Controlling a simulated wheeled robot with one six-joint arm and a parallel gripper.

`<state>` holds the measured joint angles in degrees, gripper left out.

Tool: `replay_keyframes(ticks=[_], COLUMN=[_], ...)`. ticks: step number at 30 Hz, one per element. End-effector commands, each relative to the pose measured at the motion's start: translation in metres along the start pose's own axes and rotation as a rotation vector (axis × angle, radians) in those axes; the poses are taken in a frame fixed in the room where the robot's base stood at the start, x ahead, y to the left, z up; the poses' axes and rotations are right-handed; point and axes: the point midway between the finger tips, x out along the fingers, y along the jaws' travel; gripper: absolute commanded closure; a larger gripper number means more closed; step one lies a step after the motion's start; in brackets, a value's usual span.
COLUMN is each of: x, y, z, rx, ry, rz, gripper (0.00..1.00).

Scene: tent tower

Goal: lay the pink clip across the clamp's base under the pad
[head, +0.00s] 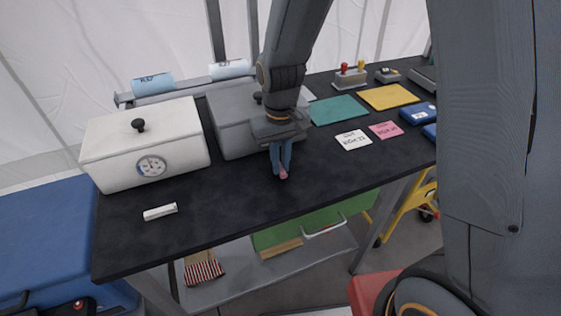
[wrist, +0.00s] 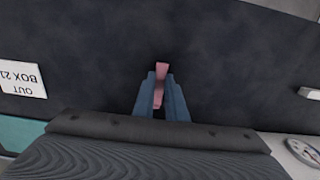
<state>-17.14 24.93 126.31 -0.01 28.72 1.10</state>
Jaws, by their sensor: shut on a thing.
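My gripper (head: 281,168) points down over the front middle of the dark table, in front of the grey box. It is shut on the pink clip (head: 284,175), whose end shows below the blue fingers. In the wrist view the pink clip (wrist: 161,72) sits between the fingertips (wrist: 160,90) and sticks out past them. I cannot make out whether the clip touches the table. I cannot surely identify the clamp; a small dark device (head: 388,75) stands at the back right, too small to tell its base or pad.
A white box with a dial (head: 140,150) and a grey box (head: 230,125) stand at the left and middle. A white block (head: 160,212) lies front left. A white card (head: 353,140), pink card (head: 386,130), teal mat (head: 338,110) and yellow mat (head: 388,97) lie right.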

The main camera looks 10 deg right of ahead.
Motion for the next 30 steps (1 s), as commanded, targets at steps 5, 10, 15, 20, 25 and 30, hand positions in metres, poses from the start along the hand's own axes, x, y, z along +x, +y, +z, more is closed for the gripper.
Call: replay_keyframes(ticks=[5, 10, 15, 20, 25, 30], x=[0.003, 0.003, 0.003, -0.002, -0.02, -0.051], y=[0.0, 0.0, 0.0, 0.0, 0.0, 0.0], z=[0.0, 0.0, 0.0, 0.0, -0.002, -0.002], rx=[0.0, 0.0, 0.0, 0.0, 0.0, 0.0], ry=[-0.001, 0.0, 0.0, 0.001, 0.004, 0.006], rz=[0.0, 0.0, 0.0, 0.0, 0.0, 0.0], gripper=[1.0, 0.7, 0.7, 0.7, 0.7, 0.7])
